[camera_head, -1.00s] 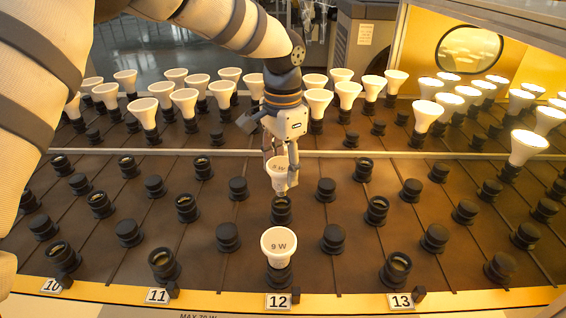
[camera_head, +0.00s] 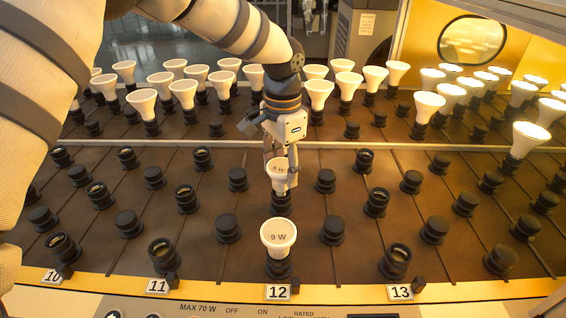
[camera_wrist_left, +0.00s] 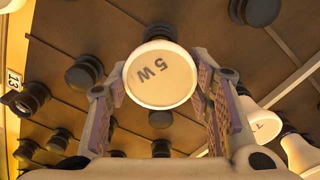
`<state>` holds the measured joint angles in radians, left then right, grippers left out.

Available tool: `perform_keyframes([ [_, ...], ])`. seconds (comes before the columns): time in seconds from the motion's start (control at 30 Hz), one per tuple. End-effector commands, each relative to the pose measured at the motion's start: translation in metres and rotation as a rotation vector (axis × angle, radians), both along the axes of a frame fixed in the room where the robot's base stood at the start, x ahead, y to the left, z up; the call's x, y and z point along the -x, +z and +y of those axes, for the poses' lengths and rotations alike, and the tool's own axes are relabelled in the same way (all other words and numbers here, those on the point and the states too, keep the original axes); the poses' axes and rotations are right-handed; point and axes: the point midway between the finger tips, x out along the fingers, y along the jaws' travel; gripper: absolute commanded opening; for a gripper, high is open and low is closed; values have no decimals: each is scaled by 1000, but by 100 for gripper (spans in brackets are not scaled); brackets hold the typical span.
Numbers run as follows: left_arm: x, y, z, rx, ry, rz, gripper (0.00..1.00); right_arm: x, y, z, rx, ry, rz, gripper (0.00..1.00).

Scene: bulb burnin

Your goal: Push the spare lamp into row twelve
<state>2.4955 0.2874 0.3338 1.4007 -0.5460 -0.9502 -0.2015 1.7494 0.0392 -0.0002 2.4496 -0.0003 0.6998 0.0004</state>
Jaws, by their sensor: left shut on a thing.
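My left gripper (camera_head: 281,172) is shut on the spare lamp (camera_head: 278,169), a white cone-shaped bulb with its wide face up. In the left wrist view the lamp (camera_wrist_left: 160,75) reads 5 W and sits between the two fingers of the gripper (camera_wrist_left: 160,80). The lamp is upright over a black socket (camera_head: 281,204) in row twelve, behind the front lamp. Its lower end is at the socket's top; I cannot tell whether it is seated. The row label 12 (camera_head: 278,292) is at the front edge. My right gripper is not in view.
A white 9 W lamp (camera_head: 278,236) stands in row twelve's front socket, close in front of my gripper. Black sockets, some open and some capped, fill the sloped board around. Several white lamps (camera_head: 183,92) stand behind the rail; lit ones (camera_head: 527,138) are at the right.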

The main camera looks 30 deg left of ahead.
Motion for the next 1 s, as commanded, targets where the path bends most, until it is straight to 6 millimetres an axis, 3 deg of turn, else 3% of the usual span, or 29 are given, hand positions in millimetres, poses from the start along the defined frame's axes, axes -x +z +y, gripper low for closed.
perform_keyframes([
  [0.43,0,-14,0,-1,-1,1,19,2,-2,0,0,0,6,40],
  [0.47,0,-13,0,-1,-1,1,54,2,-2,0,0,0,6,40],
  [0.53,0,-13,0,0,-1,0,70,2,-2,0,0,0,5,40],
  [0.87,0,-11,0,0,0,-1,71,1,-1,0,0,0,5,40],
  [1.0,-1,13,0,0,0,-6,71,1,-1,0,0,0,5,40],
])
